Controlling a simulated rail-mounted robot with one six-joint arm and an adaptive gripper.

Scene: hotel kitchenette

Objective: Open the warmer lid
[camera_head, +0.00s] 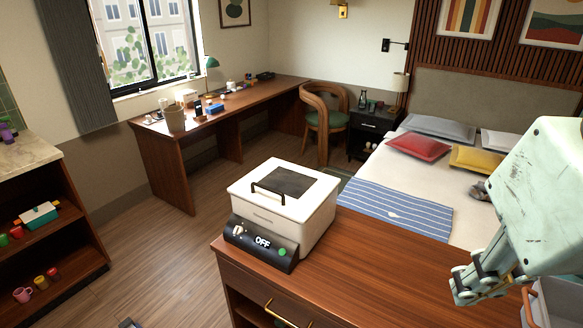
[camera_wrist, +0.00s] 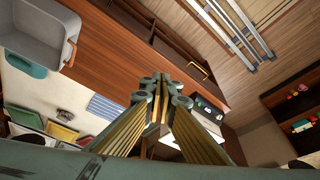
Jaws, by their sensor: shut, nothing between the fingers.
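The warmer (camera_head: 285,215) is a white box on the wooden counter, with its lid (camera_head: 290,183) down. The lid has a dark panel and a dark bar handle (camera_head: 268,193) near its front edge. The black front panel (camera_head: 262,243) reads OFF and has a green button. My gripper (camera_head: 470,287) is at the right of the head view, well apart from the warmer. In the wrist view my gripper (camera_wrist: 160,103) is shut and empty. Its fingers hide part of the warmer (camera_wrist: 209,110) there.
The counter top (camera_head: 385,265) between the warmer and my gripper is clear. A grey bin (camera_wrist: 40,32) stands at the counter's far end from the warmer. The bed with a striped blue cloth (camera_head: 395,207) lies behind the counter. A brass drawer handle (camera_head: 280,313) is below.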

